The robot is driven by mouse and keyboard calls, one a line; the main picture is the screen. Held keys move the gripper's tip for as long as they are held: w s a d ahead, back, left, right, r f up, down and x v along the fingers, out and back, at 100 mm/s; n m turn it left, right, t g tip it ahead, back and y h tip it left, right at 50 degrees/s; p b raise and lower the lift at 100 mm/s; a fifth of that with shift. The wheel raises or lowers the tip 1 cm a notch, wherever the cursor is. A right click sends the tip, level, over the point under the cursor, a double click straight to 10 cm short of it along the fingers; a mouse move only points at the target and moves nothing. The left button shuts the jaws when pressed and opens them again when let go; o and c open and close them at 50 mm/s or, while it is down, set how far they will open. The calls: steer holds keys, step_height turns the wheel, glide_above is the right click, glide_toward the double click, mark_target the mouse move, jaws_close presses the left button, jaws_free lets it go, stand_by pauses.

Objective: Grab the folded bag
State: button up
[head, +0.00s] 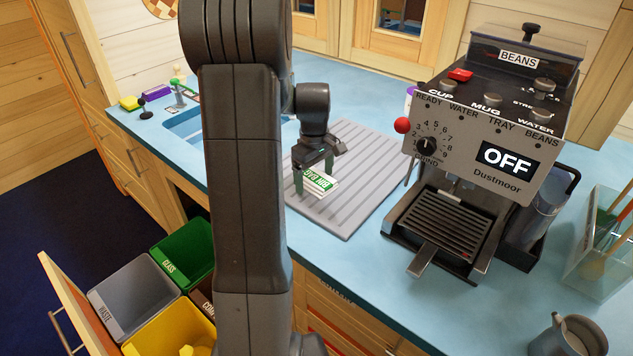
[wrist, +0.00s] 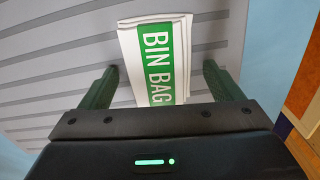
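The folded bag (head: 320,182) is white with a green band reading "BIN BAG". It lies on the grey ribbed draining mat (head: 357,175) on the blue counter. In the wrist view the folded bag (wrist: 157,58) lies ahead of and partly between the two green fingers. My gripper (head: 314,176) is over the mat at the bag. In the wrist view my gripper (wrist: 160,82) is open, with a gap between each finger and the bag's sides. The bag's near end is hidden behind the gripper body.
A coffee machine (head: 490,150) showing "OFF" stands right of the mat. A sink (head: 185,128) is at left, partly behind my arm. An open drawer with a grey waste bin (head: 128,290), green glass bin (head: 185,250) and yellow bin (head: 170,330) is at lower left.

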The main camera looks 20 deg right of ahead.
steer(key=c, duration=0.9)
